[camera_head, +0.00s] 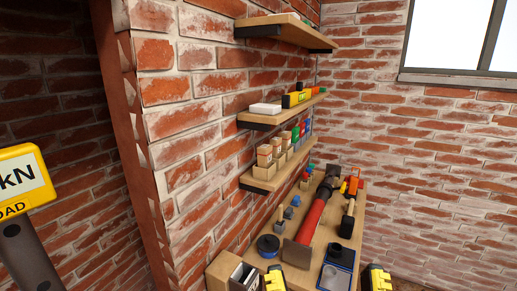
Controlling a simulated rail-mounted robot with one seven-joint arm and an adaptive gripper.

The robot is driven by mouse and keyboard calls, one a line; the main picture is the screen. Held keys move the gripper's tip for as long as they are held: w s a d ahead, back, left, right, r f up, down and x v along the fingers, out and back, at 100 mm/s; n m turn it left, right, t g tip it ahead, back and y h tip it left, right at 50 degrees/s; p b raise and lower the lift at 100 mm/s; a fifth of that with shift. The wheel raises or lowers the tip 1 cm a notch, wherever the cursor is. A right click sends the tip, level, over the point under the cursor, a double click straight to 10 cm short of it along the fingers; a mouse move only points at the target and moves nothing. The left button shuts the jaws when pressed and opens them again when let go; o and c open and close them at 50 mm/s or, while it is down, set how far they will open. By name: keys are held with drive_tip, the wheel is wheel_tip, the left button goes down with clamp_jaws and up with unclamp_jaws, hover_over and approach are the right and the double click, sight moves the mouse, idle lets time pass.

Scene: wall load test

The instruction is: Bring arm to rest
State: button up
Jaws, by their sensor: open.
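I cannot make out my arm or my gripper for certain in the head view. Two yellow-and-black pieces, one at the left (275,279) and one at the right (377,279), are cut off by the bottom edge, and I cannot tell what they belong to. A yellow load display (22,180) with "kN" and "LOAD" on it stands at the left edge on a dark grey post (27,258).
A wooden bench (222,267) along the brick wall carries a red and dark tool (310,222), a blue tray (336,277) and small parts. Three wall shelves, top (285,28), middle (262,116) and low (262,183), jut out above it. A window (460,40) is at the upper right.

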wheel_tip(320, 180, up, 30)
drive_tip(key=p, duration=2.6)
drive_tip(key=shift+f+p, duration=0.25)
drive_tip(key=shift+p, duration=0.15)
